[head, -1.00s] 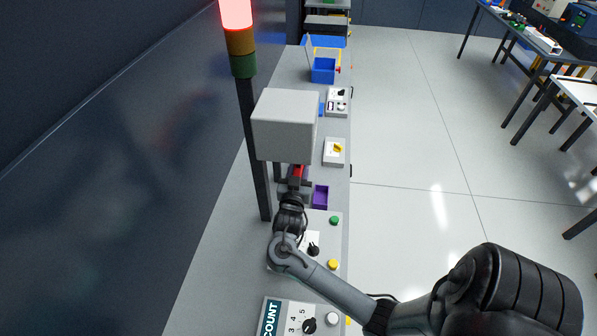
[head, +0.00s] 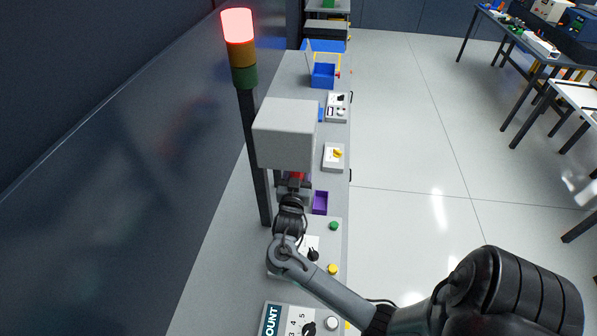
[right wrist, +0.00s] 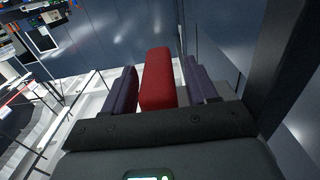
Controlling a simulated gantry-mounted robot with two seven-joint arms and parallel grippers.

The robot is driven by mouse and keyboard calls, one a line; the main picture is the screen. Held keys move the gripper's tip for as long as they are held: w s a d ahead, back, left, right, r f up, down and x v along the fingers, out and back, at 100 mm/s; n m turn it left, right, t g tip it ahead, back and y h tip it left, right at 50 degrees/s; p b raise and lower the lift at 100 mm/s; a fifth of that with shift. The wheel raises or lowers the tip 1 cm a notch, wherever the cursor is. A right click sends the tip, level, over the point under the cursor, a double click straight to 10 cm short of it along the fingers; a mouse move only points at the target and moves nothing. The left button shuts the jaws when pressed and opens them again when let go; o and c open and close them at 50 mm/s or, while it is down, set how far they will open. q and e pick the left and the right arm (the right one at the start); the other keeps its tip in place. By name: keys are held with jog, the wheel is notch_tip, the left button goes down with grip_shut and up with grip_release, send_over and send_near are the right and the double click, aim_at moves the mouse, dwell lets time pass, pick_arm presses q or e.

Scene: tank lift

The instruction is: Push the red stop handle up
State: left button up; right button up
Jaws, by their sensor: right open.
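The red stop handle (head: 297,176) shows just below the grey box (head: 287,135) in the head view, partly hidden by the box and my gripper. In the right wrist view the handle (right wrist: 157,78) is a red bar between the two dark fingers. My right gripper (right wrist: 163,88) is open, with a finger on each side of the bar and a visible gap to the right finger. In the head view this gripper (head: 293,183) is directly under the box. I cannot tell whether it touches the handle. My left gripper is not in view.
A dark post with a lit red lamp (head: 237,25) stands left of the box. Open floor (head: 430,150) lies to the right.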

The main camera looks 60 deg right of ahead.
jog(key=b+v, duration=0.2)
jog(key=v, duration=0.8)
jog(key=shift+a, duration=0.25)
jog(key=shift+s, duration=0.1)
